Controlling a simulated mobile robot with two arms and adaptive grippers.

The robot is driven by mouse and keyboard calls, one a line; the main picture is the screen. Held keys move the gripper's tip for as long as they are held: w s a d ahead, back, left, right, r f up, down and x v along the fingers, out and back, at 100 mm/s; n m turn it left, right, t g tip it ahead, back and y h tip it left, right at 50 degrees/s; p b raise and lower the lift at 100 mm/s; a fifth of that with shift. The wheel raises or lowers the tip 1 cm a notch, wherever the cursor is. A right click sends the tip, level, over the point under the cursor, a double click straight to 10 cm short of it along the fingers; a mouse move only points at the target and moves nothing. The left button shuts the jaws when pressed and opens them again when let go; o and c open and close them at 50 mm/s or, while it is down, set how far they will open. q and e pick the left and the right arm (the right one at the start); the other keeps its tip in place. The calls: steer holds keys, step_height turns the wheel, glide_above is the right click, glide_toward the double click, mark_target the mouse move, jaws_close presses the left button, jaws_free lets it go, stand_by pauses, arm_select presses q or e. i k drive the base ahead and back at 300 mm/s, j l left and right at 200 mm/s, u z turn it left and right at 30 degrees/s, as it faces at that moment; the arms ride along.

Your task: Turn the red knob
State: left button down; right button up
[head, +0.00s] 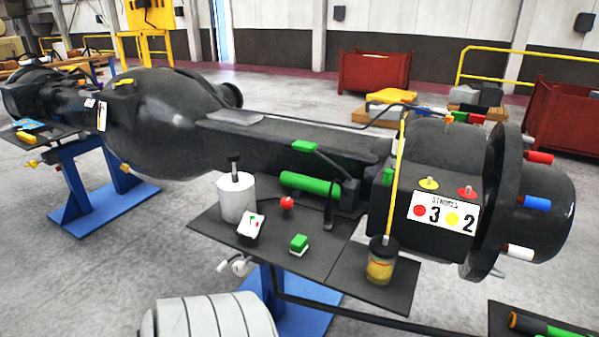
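A small red knob (467,191) with a short upright pin sits on top of the dark housing (428,160) at the right. A similar yellow knob (429,183) is just to its left. Below them a white sign (444,213) reads "STROKES", with a red dot beside 3 and a yellow dot beside 2. A separate small red round piece (287,203) rests on the dark shelf in the middle. Neither of my grippers shows in the head view.
The dark shelf (270,262) carries a white cylinder (236,198), a green-and-white block (299,244) and a jar (380,265) with a tall yellow rod standing left of the knobs. Coloured pegs (537,202) stick out at right. A pale ribbed shape (210,318) is at the bottom edge.

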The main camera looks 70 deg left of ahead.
mark_target(286, 203)
steer(key=u, duration=2.2)
